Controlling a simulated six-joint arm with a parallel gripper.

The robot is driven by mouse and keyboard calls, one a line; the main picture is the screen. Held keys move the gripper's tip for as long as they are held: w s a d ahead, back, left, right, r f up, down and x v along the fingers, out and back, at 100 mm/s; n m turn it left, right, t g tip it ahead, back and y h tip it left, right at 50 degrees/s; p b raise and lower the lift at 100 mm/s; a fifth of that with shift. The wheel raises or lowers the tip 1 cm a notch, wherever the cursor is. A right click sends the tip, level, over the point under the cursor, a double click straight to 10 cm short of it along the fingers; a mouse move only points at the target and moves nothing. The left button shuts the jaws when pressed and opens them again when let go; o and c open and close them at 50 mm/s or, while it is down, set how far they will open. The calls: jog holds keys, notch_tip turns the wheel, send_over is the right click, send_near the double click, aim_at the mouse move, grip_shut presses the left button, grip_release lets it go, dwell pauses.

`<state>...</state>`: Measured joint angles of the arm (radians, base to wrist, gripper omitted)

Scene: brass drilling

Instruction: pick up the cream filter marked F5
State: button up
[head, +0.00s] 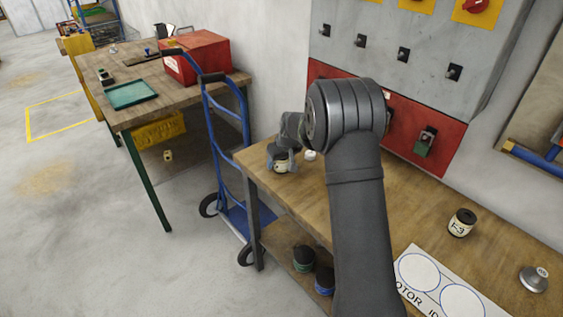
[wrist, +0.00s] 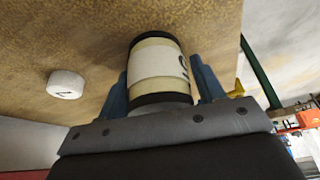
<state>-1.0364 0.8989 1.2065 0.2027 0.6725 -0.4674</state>
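A cream filter with black ends (head: 281,165) stands at the far left end of the workbench. In the wrist view the same filter (wrist: 158,66) sits between the two blue fingers of my gripper (wrist: 160,85). Only part of a dark mark shows at the right edge of its label, so I cannot read it in full. The fingers lie close along both sides of it; whether they touch it is not clear. In the head view my gripper (head: 283,158) is partly hidden behind my arm.
A small white round piece (head: 310,155) lies beside the filter; it also shows in the wrist view (wrist: 67,84). A can marked F-3 (head: 461,223), a metal knob-like piece (head: 534,279) and a sheet with circles (head: 440,282) are at the right. A blue hand truck (head: 226,150) stands left.

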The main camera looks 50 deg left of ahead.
jog(key=c, duration=0.7)
